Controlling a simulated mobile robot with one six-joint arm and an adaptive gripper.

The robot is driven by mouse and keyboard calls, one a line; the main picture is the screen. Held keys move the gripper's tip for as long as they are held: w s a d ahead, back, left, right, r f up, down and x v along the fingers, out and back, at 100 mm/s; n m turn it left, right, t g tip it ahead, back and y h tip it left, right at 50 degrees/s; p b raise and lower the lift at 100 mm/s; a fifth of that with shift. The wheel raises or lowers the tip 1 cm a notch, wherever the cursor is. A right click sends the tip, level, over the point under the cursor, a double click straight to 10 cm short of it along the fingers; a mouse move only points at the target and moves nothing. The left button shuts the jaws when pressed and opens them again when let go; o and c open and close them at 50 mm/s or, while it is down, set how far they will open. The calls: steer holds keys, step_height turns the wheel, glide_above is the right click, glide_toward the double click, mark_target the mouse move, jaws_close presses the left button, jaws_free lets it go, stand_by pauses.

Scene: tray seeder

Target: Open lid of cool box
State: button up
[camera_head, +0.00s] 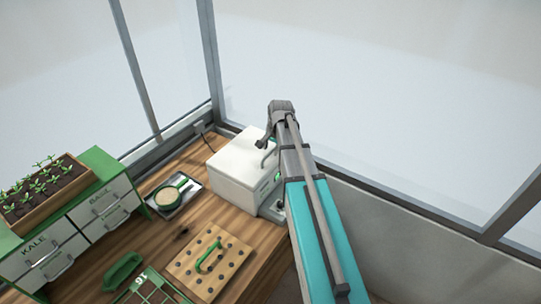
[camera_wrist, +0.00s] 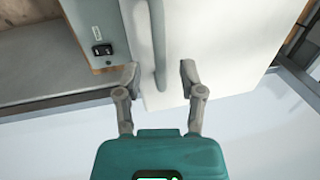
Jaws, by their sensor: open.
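The cool box (camera_head: 234,170) is a white box at the back right corner of the wooden bench, and its lid looks shut. In the wrist view its white surface (camera_wrist: 225,40) fills the upper middle. A grey bar handle (camera_wrist: 158,40) runs down this surface. My gripper (camera_wrist: 160,78) is open, with one finger on each side of the handle's lower end. I cannot tell whether either finger touches it. In the head view my gripper (camera_head: 265,143) is at the box's right side, partly hidden by my arm.
A drawer unit (camera_head: 85,215) with a seedling tray (camera_head: 45,195) stands at left. Windows and a wall are close behind and right.

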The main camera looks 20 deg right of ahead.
steer(key=shift+w+a+f+b, duration=0.1)
steer(key=shift+f+b, duration=0.3)
steer(key=shift+f, duration=0.25)
steer(key=shift+c, duration=0.3)
jaws_close()
